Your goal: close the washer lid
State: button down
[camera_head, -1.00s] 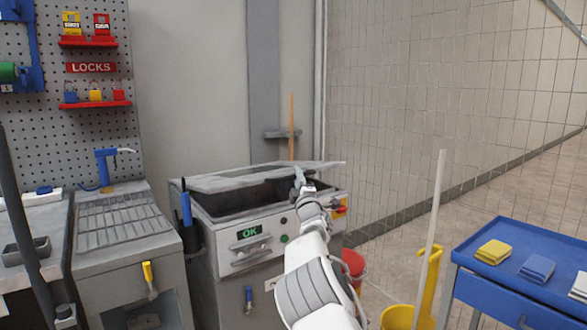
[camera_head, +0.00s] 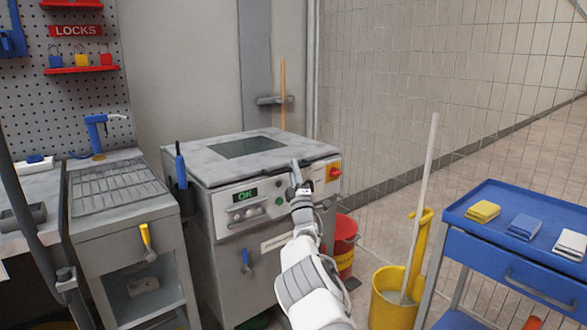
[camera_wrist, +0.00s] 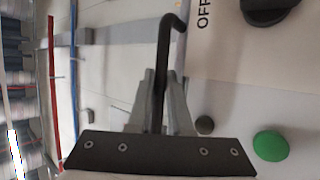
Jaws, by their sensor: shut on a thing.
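The washer lid (camera_head: 200,162) is a grey panel with a dark window (camera_head: 246,147). In the head view it lies flat on top of the washer (camera_head: 262,270), apparently down on the body. My gripper (camera_head: 297,186) is at the lid's front edge, right of the middle. In the wrist view my gripper (camera_wrist: 160,100) is shut on a black bent bar, the lid handle (camera_wrist: 165,55). The washer's front panel with an OK display (camera_head: 246,195) is just below the lid.
A blue trolley (camera_head: 520,262) with folded cloths stands at the right. A yellow mop bucket (camera_head: 393,300) and a red bucket (camera_head: 345,245) stand beside the washer. A sink unit (camera_head: 115,190) adjoins on the left. Tiled floor is free at the back right.

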jog(key=shift+f, duration=0.75)
jog(key=c, duration=0.8)
grip_release()
jog(key=shift+c, duration=0.2)
jog(key=shift+r, duration=0.1)
